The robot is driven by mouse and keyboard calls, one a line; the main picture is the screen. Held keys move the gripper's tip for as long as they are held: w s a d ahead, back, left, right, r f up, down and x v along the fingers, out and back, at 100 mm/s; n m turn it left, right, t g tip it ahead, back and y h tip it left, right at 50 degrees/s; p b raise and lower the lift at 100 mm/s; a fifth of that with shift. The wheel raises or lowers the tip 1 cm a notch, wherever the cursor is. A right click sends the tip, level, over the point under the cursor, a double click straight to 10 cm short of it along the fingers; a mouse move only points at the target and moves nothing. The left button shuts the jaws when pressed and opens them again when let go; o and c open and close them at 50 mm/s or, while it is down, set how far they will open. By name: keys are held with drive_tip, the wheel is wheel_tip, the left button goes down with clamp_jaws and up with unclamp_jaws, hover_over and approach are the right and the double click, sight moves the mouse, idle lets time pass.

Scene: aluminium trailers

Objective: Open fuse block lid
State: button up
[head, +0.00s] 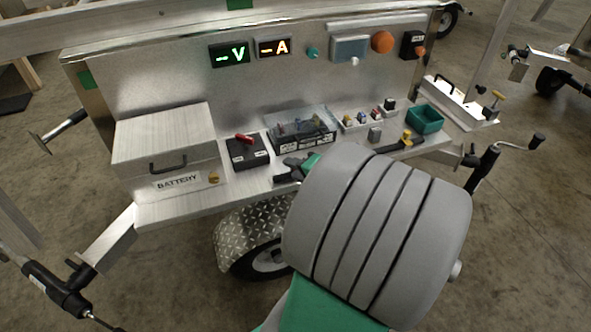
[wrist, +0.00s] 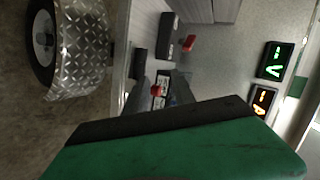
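The fuse block (head: 305,140) is a dark box with pale labels along its front. I see no contact with the lid.
A black switch box (head: 247,152) with a red lever is left of the block, beside the battery box (head: 165,145). Several small coloured fuses (head: 368,116) and a green bin (head: 425,119) are to the right. An upright panel (head: 170,75) with meters stands behind.

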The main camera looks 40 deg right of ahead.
drive_tip(key=a+n, duration=0.1)
drive_tip(key=a+g, duration=0.1)
drive_tip(key=shift+s+a+r+n+y, duration=0.1)
drive_tip(key=shift+s+a+n+y, duration=0.1)
drive_tip(key=shift+a+n+y, duration=0.2)
drive_tip(key=shift+d, duration=0.15)
